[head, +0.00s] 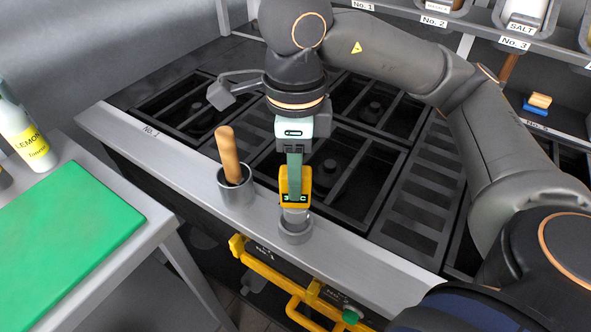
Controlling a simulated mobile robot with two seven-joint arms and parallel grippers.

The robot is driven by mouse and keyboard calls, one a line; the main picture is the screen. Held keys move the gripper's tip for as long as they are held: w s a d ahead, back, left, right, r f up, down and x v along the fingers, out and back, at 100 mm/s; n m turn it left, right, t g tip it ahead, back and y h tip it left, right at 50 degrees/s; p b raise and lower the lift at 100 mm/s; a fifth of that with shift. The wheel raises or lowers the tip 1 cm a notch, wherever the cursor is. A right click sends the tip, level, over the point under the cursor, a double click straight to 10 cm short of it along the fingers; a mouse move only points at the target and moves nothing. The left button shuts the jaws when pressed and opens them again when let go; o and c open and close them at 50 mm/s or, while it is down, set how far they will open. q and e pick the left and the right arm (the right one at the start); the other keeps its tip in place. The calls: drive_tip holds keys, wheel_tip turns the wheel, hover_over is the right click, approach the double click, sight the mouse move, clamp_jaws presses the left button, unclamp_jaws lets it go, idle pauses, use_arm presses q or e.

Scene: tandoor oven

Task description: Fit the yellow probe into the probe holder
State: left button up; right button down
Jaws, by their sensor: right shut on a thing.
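The yellow probe (307,184) is upright above the front steel ledge of the stove. My right gripper (295,194) comes down from above and is shut on it; a green finger covers part of its yellow body. The probe's grey lower part points down at the probe holder (296,236), a short round metal cup on the ledge. The lower end overlaps the holder's mouth in the head view; I cannot tell how deep it sits. My left gripper is not in view.
A metal cup (237,193) with a wooden handle (228,154) stands close left of the holder. Burner grates lie behind. A yellow pipe rail (270,273) runs below the ledge. A green board (70,235) and a lemon bottle (25,135) are at left.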

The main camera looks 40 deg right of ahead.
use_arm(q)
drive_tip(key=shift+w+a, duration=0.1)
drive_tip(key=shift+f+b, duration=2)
use_arm(e)
drive_tip(key=shift+f, duration=2.1)
drive_tip(key=shift+c, duration=2.4)
unclamp_jaws()
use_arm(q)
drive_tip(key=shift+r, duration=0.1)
use_arm(e)
wheel_tip(320, 180, up, 6)
drive_tip(key=p, duration=0.5)
wheel_tip(320, 180, up, 2)
drive_tip(key=shift+r+p, duration=0.1)
drive_tip(key=shift+p, duration=0.95)
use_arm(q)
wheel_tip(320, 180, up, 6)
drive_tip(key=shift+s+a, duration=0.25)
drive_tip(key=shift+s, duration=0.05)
